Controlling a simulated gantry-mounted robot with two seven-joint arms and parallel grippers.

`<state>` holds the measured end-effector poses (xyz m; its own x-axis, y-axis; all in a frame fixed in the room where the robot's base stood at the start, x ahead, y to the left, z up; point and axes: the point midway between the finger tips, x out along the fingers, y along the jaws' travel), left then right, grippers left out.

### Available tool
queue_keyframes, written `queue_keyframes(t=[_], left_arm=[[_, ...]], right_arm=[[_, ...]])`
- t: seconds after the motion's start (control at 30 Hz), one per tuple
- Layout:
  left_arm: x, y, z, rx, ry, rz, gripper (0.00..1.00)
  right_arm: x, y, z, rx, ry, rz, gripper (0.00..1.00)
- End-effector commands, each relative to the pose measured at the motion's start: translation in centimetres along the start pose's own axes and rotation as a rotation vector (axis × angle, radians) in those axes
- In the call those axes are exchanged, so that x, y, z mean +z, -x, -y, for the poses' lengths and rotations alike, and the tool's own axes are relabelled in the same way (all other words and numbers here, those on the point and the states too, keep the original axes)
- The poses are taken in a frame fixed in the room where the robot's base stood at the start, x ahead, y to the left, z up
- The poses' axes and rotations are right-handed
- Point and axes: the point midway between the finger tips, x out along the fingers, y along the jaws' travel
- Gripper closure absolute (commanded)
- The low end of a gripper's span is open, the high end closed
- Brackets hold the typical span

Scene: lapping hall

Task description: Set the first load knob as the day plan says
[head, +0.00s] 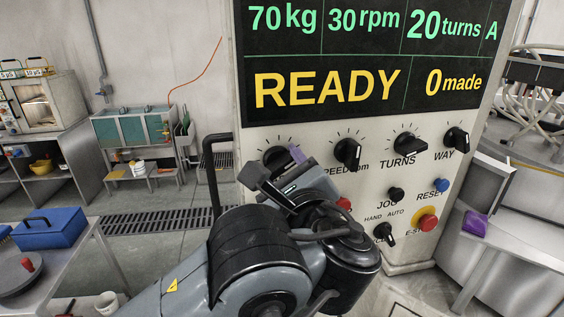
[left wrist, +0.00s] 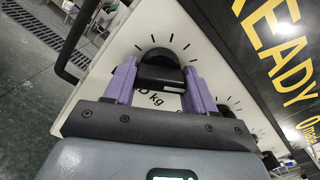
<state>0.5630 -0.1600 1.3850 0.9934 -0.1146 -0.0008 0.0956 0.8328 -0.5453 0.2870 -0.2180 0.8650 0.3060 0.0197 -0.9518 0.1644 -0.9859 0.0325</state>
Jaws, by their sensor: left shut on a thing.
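The first load knob (head: 275,156), black and round, sits at the left of the control panel's top knob row. In the left wrist view the knob (left wrist: 158,58) lies between the purple fingers of my left gripper (left wrist: 160,82), which is shut on it; "kg" shows below. In the head view my left gripper (head: 285,166) partly covers the knob and its scale, so the setting is unclear. The display (head: 370,60) reads 70 kg, 30 rpm, 20 turns A, READY, 0 made. No day plan is readable. My right gripper is not in view.
Right of the load knob are the speed knob (head: 347,153), turns knob (head: 410,144) and way knob (head: 456,139). A black rail (head: 212,180) stands left of the panel.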

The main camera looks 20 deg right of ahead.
Motion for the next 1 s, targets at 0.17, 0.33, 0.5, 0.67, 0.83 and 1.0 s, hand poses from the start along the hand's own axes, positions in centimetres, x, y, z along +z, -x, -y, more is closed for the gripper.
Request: queue_keyframes(t=[0.17,0.33,0.5,0.67,0.83,1.0], left_arm=[[0.23,-0.01,0.04,0.001,-0.04,0.003,0.75],[0.21,0.01,0.03,0.0,-0.053,0.003,0.75],[0.22,0.02,0.05,0.0,-0.053,0.004,0.75],[0.23,0.03,0.07,0.0,-0.052,0.004,0.42],[0.18,0.03,0.06,0.0,-0.052,0.003,0.19],[0.11,0.02,0.05,0.0,-0.052,0.002,0.19]], right_arm=[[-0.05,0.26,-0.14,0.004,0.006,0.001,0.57],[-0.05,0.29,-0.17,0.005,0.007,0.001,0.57],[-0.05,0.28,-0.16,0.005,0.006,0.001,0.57],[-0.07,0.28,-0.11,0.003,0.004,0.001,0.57],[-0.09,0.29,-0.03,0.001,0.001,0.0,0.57],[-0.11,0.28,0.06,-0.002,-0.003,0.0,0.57]])
